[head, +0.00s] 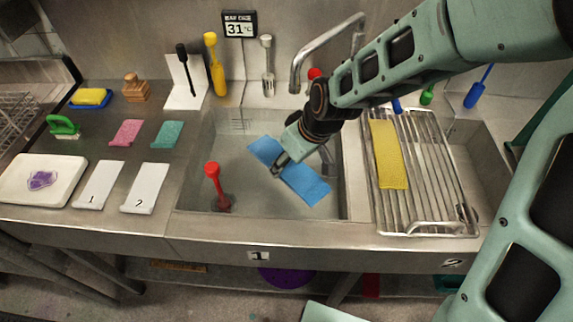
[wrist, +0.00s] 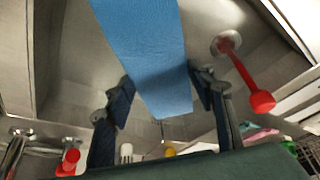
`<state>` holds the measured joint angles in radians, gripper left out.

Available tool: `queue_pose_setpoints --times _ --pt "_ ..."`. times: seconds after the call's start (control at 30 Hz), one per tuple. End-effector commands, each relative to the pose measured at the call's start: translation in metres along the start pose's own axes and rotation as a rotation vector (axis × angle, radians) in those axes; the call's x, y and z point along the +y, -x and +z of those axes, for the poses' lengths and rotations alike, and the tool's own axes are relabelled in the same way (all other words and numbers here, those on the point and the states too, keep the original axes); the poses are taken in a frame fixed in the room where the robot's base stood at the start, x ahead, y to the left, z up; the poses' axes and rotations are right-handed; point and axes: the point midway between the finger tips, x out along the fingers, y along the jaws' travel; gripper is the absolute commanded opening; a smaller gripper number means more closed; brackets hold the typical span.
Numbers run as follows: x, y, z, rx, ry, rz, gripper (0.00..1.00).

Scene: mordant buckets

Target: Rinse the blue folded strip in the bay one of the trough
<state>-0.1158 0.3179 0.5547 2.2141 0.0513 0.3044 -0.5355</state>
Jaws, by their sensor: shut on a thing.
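The blue strip (head: 309,187) lies open and slanted over bay one of the trough (head: 236,165), the left basin above the front label 1. My gripper (head: 279,166) reaches down into this bay and is shut on the blue strip near its middle. In the wrist view my gripper (wrist: 160,84) has a finger at each side of the strip (wrist: 150,45). Whether the strip touches the bay floor or any water is hard to tell.
A red-knobbed plug (head: 212,172) stands in the bay's front left. A yellow strip (head: 388,155) lies on the drain rack (head: 428,205) to the right. A faucet (head: 297,75) hangs over the back. Two numbered white cards (head: 99,184) lie on the left counter.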

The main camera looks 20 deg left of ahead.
Motion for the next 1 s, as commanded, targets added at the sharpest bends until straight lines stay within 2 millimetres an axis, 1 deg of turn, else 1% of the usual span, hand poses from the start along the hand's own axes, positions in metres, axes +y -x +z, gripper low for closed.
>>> queue_pose_setpoints --times 0.57,0.67,1.0 --pt "0.0 0.003 -0.001 0.001 0.0 0.001 0.24" --pt "0.0 0.009 -0.004 0.001 0.0 0.001 0.24" --pt "0.0 0.042 -0.018 0.001 0.001 0.001 0.24"
